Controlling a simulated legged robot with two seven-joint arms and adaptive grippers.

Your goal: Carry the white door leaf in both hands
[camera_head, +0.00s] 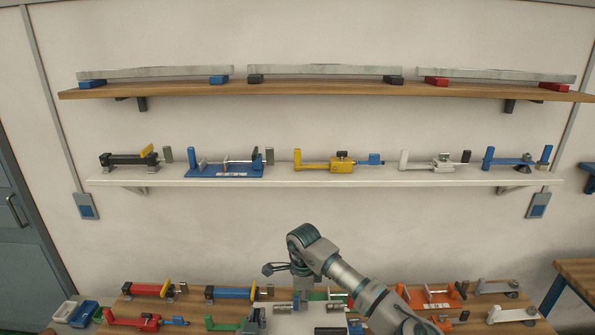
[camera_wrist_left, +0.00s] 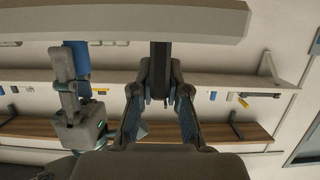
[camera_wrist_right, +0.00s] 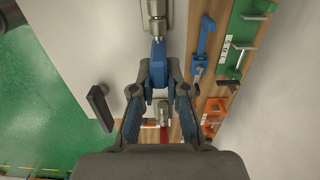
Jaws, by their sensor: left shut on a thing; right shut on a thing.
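A pale, flat piece, which I take for the white door leaf, spans the top of the left wrist view (camera_wrist_left: 120,22). My left gripper (camera_wrist_left: 160,85) is shut on a black bar (camera_wrist_left: 160,50) that meets this pale piece. In the right wrist view my right gripper (camera_wrist_right: 158,82) is shut on a blue handle (camera_wrist_right: 158,58), joined to a grey metal fitting over a white surface (camera_wrist_right: 85,50). I cannot tell whether that surface is the leaf. My right arm reaches down over the bench in the head view; its fingertips are hidden there.
A wooden bench (camera_head: 200,305) with several coloured clamps runs along the bottom. A white shelf (camera_head: 330,176) holds more clamps. A wooden shelf (camera_head: 330,87) above bears grey bars on small blocks. A grey-blue door (camera_head: 25,250) stands at left. Green floor (camera_wrist_right: 45,100) shows in the right wrist view.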

